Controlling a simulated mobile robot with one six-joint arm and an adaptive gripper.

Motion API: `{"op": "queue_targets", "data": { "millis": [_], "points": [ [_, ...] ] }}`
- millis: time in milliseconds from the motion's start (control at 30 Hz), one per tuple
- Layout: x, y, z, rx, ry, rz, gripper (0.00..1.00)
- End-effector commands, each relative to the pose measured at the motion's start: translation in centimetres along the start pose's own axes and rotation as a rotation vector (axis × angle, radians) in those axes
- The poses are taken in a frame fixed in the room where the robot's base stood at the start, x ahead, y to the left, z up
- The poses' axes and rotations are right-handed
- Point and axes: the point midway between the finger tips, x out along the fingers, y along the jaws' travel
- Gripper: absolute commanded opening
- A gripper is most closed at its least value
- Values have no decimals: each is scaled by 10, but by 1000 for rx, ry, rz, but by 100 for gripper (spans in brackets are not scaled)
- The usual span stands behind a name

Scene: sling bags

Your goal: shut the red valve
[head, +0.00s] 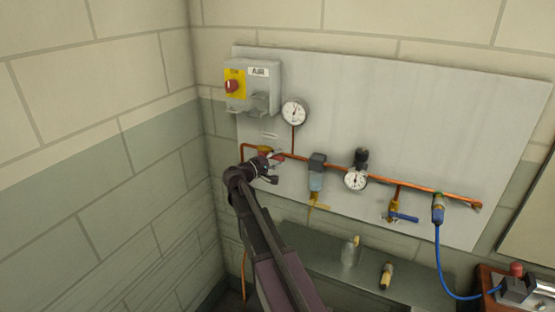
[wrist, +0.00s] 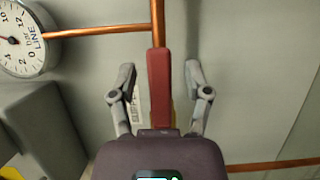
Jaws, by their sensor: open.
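The red valve has a flat red lever handle (wrist: 160,88), which runs upright in the wrist view, in line with the copper pipe above it. In the head view the red handle (head: 278,157) shows as a small bit beside the brass valve body (head: 264,149), on the left of the panel. My gripper (wrist: 161,72) is open, with one finger on each side of the handle and a visible gap on both sides. In the head view my gripper (head: 272,168) is at the valve and partly covers it. The handle's lower end is hidden behind my gripper's body.
A pressure gauge (head: 294,112) and a grey switch box (head: 262,88) sit above the valve. To the right are a regulator (head: 317,172), a second gauge (head: 355,179) and a blue-handled valve (head: 402,217). A bottle (head: 350,254) stands on the ledge below. A wall (head: 110,170) closes the left.

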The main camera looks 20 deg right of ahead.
Motion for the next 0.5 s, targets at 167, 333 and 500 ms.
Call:
{"op": "queue_targets", "data": {
  "millis": [167,333,500],
  "points": [
    [1,0,0,0,1,0,63],
    [1,0,0,0,1,0,57],
    [1,0,0,0,1,0,6]
  ]
}}
